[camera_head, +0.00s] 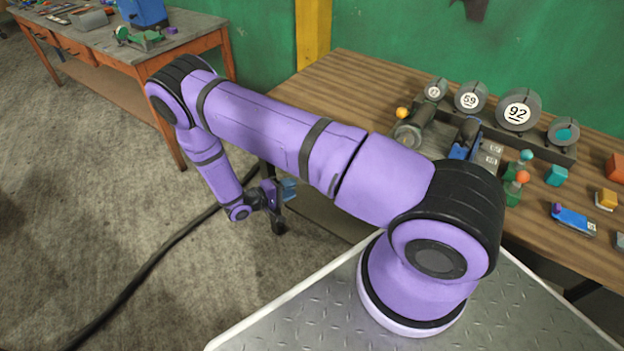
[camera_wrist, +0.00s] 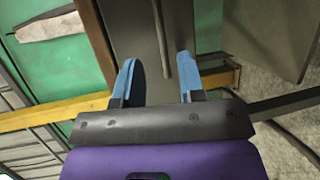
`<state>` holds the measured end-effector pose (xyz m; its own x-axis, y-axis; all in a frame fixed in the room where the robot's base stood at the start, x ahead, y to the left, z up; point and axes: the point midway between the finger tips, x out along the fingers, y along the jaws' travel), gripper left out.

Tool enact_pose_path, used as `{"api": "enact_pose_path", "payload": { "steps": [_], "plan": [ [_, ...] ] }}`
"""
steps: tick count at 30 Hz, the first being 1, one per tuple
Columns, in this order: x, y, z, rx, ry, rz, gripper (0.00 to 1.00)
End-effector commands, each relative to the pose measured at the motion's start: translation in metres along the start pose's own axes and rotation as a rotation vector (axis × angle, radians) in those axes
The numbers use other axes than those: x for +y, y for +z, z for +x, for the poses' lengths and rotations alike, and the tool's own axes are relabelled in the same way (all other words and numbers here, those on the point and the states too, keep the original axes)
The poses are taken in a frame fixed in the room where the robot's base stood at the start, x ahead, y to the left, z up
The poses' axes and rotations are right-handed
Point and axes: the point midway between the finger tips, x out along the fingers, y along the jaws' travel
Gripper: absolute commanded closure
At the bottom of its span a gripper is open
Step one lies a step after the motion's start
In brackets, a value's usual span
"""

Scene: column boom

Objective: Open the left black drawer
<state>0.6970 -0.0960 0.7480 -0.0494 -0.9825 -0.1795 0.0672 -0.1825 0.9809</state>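My gripper (camera_head: 286,190) is low in front of the wooden workbench (camera_head: 345,72), at the edge of its shaded underside in the head view. In the wrist view, its two blue fingers (camera_wrist: 157,66) are apart with nothing between them. A dark grey panel (camera_wrist: 135,35) lies beyond the fingers, with a thin bar (camera_wrist: 160,40) like a handle standing along it. The bar lines up with the gap between the fingers and appears ahead of the tips. I cannot tell for certain whether this panel is the left black drawer.
Another grey panel (camera_wrist: 268,35) is at the right of the wrist view. The bench top holds numbered round weights (camera_head: 517,110) and several small coloured parts. A second table (camera_head: 110,50) stands at the back left. A black cable (camera_head: 150,265) crosses the otherwise open floor.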

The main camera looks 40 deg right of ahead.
Motion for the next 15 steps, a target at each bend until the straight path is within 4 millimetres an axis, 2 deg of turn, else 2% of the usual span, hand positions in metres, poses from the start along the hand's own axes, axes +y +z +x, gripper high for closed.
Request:
{"api": "enact_pose_path", "payload": {
  "steps": [5,15],
  "plan": [
    [0.0,0.0,0.019,-0.003,0.001,0.001,0.64],
    [0.0,0.0,0.077,-0.003,-0.001,0.0,0.64]
  ]
}}
